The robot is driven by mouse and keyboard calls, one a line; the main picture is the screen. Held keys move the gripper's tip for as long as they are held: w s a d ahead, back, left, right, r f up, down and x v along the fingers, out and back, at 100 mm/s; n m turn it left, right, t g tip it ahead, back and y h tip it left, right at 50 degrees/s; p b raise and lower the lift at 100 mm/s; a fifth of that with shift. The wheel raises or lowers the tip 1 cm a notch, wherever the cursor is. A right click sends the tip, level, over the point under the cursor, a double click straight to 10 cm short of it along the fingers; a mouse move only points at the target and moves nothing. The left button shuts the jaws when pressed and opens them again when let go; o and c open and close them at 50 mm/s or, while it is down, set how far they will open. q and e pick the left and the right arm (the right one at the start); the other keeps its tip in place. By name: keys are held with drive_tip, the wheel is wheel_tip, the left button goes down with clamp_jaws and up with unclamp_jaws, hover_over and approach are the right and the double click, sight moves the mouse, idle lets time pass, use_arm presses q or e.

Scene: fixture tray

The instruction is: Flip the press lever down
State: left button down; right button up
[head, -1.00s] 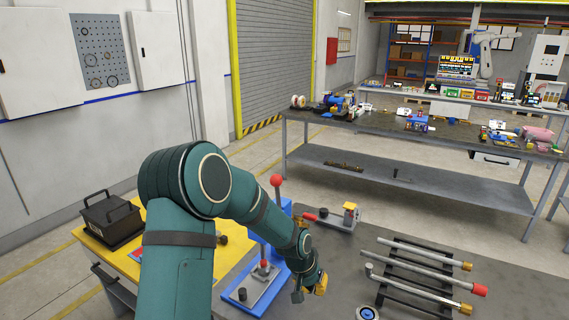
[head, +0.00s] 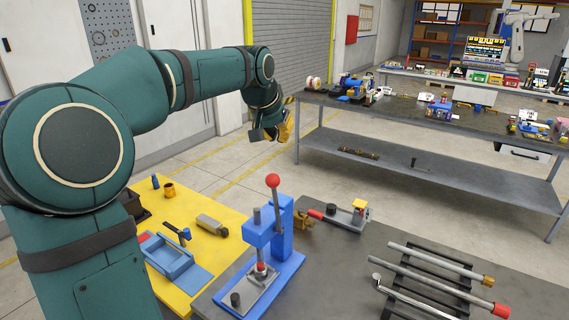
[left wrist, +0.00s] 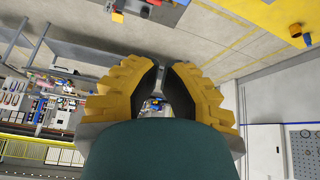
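The blue press (head: 282,239) stands on the dark table. Its lever (head: 275,200) points up and ends in a red ball knob (head: 272,181). A small red-topped part (head: 261,267) sits under the press ram. My left gripper (head: 287,122) is in the air above and behind the press, apart from the lever. In the left wrist view its two yellow fingers with black pads (left wrist: 162,82) stand apart, with nothing held between them. The press is not clearly seen in that view. My right gripper is not in view.
A fixture with a red handle (head: 316,214) and a brass-coloured block (head: 303,226) lie right of the press. A rack with several metal rods (head: 440,282) is farther right. A yellow table (head: 217,257) with a blue tray (head: 172,261) and small parts lies left.

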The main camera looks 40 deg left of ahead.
use_arm(q)
drive_tip(key=shift+f, duration=0.15)
drive_tip(key=x, duration=1)
drive_tip(key=s, duration=0.2)
drive_tip(key=s+d, duration=0.1)
drive_tip(key=shift+s+d+f, duration=0.15)
drive_tip(key=shift+s+f, duration=0.2)
drive_tip(key=shift+s, duration=0.05)
